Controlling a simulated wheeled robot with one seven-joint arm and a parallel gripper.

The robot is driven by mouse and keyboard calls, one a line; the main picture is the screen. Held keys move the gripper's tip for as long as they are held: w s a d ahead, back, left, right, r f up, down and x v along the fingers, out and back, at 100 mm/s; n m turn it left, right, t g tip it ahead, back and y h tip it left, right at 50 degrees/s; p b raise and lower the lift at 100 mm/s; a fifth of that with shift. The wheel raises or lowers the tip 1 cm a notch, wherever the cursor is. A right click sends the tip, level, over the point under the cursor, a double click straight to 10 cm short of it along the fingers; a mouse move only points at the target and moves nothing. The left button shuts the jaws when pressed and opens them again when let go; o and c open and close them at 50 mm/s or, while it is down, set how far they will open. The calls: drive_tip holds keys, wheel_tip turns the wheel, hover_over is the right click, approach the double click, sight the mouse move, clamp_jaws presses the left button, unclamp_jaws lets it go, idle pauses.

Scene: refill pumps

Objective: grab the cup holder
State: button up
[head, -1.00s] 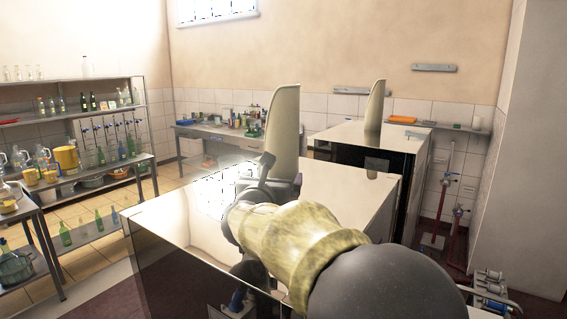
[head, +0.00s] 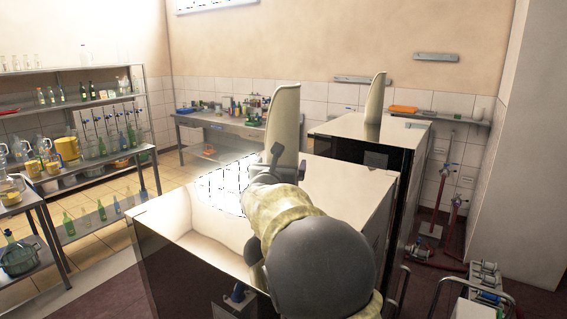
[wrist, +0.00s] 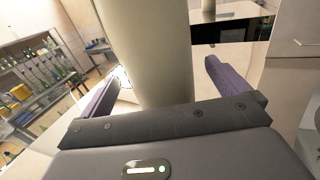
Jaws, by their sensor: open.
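A tall cream upright piece with a curved top (head: 286,118) stands on the near glossy-topped cabinet in the head view; I cannot tell for sure whether it is the cup holder. In the wrist view its smooth column (wrist: 148,50) rises between the two purple-grey fingers of my gripper (wrist: 165,72). My gripper is open, with one finger on each side of the column and visible space at the right finger. In the head view my gripper (head: 270,162) is a small dark shape in front of the column, mostly hidden by my own arm.
The near cabinet (head: 345,190) has a bare, reflective top. A second cabinet (head: 345,128) behind it bears a similar cream piece (head: 376,100). Shelves with bottles (head: 80,105) stand at left, a cluttered table (head: 225,125) at the back. Red pipework (head: 450,215) is at right.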

drive_tip(key=w+p, duration=0.3)
drive_tip(key=w, duration=0.1)
drive_tip(key=shift+d+r, duration=0.2)
drive_tip(key=shift+r, duration=0.15)
drive_tip(key=shift+w+f, duration=0.15)
drive_tip(key=shift+w, duration=0.15)
drive_tip(key=shift+s, duration=0.1)
